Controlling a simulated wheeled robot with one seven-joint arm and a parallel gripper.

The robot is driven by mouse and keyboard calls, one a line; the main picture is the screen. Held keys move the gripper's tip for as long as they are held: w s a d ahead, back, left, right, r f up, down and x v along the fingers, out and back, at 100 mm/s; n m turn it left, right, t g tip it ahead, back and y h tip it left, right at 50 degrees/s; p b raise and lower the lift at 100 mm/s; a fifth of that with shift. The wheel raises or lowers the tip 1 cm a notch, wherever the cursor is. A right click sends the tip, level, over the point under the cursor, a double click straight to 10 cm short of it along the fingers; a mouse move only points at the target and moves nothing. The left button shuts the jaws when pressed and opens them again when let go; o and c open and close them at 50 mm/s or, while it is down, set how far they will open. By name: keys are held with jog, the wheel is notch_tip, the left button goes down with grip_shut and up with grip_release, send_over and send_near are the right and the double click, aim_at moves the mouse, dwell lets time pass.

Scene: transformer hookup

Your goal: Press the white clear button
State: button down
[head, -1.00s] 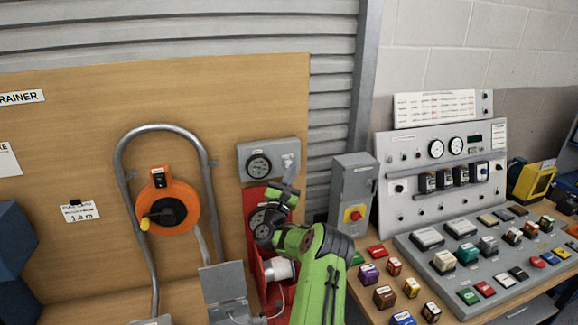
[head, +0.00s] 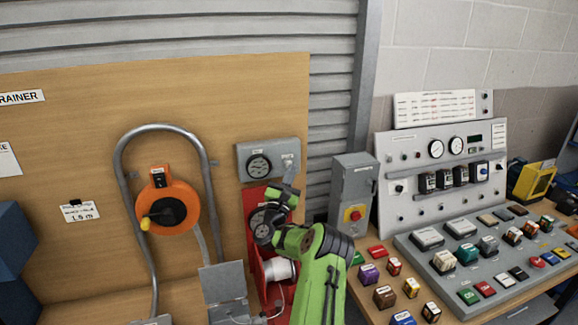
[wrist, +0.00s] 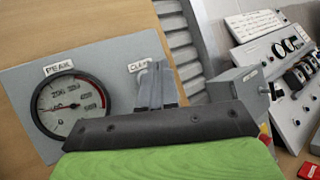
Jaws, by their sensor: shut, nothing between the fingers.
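The grey meter box (head: 250,150) is fixed to the wooden board. It has a round dial marked PEAK (wrist: 72,107) on its left. A CLEAR label (wrist: 139,66) sits on its right, partly covered by my fingers. The white clear button is not visible; my fingers cover the area under the label. My gripper (wrist: 157,68) is shut and empty, its tips at the right part of the box face. It also shows in the head view (head: 289,167), just in front of the box's lower right. I cannot tell whether the tips touch anything.
A red panel (head: 250,205) is below the box, partly behind my arm. An orange reel (head: 183,192) hangs left, inside a bent metal tube. To the right are a grey switch box (head: 351,185) with a red knob and a sloped control panel (head: 400,165) on a crowded table.

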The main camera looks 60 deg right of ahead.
jog(key=shift+w+d, duration=0.15)
jog(key=shift+w+d, duration=0.2)
jog(key=shift+w+d, duration=0.25)
jog(key=shift+w, duration=0.05)
dwell(0.8)
jog(key=shift+s+a+b, duration=0.6)
jog(key=shift+s+b, duration=0.05)
jog(key=shift+b, duration=0.1)
